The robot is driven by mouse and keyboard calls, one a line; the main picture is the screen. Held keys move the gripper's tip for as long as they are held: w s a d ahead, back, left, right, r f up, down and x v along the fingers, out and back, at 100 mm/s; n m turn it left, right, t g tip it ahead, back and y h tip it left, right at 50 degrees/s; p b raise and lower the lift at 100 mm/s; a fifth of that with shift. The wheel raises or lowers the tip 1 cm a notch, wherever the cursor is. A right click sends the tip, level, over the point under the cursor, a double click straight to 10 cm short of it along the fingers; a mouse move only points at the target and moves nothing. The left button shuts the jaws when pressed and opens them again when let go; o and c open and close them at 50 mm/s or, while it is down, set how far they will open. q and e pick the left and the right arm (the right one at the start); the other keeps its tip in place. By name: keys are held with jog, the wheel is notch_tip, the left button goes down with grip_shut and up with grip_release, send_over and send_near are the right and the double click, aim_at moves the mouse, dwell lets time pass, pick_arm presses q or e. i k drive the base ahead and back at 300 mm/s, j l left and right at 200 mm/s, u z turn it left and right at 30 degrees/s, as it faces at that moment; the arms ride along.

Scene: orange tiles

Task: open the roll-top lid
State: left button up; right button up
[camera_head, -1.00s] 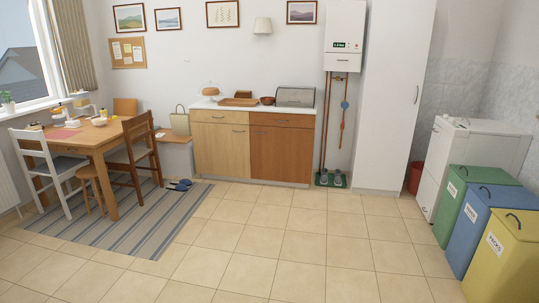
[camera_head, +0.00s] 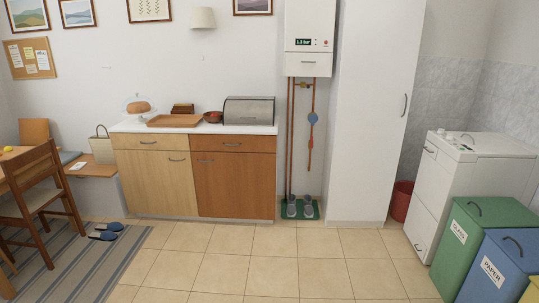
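A grey metal bread box with a curved roll-top lid (camera_head: 249,111) stands at the right end of the white countertop, against the back wall. Its lid looks closed. Neither of my grippers shows in the head view.
A sideboard (camera_head: 235,187) with wooden doors and drawers carries the box. A wooden tray (camera_head: 175,121), a reddish-brown bowl (camera_head: 213,117) and a glass-domed stand (camera_head: 138,107) share the countertop. A chair (camera_head: 40,200) and slippers (camera_head: 104,232) are at left, bins (camera_head: 485,245) at right. The tiled floor (camera_head: 235,265) ahead is clear.

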aim_at(236, 111)
jog(key=i, duration=2.55)
